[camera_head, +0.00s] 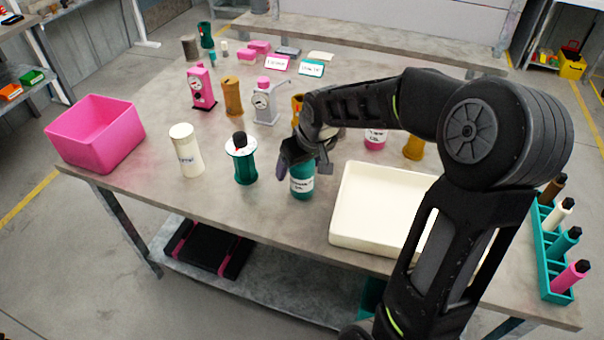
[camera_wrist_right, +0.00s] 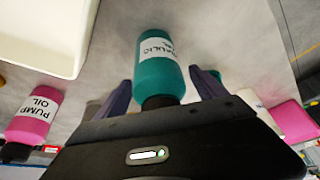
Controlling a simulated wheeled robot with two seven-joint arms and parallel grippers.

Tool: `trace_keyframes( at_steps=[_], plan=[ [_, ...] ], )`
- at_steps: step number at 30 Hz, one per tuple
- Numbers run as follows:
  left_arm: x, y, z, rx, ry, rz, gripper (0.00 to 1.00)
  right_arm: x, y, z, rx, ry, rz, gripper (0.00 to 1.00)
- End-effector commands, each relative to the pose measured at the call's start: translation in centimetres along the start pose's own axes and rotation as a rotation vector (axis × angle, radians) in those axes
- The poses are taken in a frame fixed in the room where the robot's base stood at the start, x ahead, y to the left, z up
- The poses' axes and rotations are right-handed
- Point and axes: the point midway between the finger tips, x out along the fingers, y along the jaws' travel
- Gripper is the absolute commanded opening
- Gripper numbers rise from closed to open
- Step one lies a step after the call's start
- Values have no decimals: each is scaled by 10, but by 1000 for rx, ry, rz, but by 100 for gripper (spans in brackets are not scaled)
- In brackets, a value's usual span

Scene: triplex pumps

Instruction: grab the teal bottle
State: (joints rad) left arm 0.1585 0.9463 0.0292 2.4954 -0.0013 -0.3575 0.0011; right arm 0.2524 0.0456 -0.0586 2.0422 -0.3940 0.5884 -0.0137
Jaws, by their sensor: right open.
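The teal bottle (camera_head: 302,186) has a white label and stands upright on the grey table, just left of the white tray. My right gripper (camera_head: 306,165) is directly above and around its top, hiding the cap from the head camera. In the right wrist view, the teal bottle (camera_wrist_right: 160,70) lies between the two spread fingers of my right gripper (camera_wrist_right: 163,88), its dark cap close to the palm. A gap shows between the bottle and each finger. My left gripper is not in view.
The white tray (camera_head: 345,235) stands right of the bottle. A teal pump part (camera_head: 244,165) and a white cylinder (camera_head: 187,152) stand to its left. A pink bottle (camera_wrist_right: 35,115) is nearby. A pink bin (camera_head: 95,135) is at the left edge, a teal rack (camera_head: 545,250) at the right.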

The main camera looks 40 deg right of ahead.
Motion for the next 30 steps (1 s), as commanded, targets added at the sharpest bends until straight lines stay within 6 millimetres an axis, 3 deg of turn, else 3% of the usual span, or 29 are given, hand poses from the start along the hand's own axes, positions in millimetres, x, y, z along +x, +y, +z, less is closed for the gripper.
trace_keyframes(
  at_steps=[8,30],
  plan=[
    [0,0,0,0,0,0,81,0,0,0,0,0,0,80],
    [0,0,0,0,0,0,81,0,0,0,0,0,0,20]
  ],
)
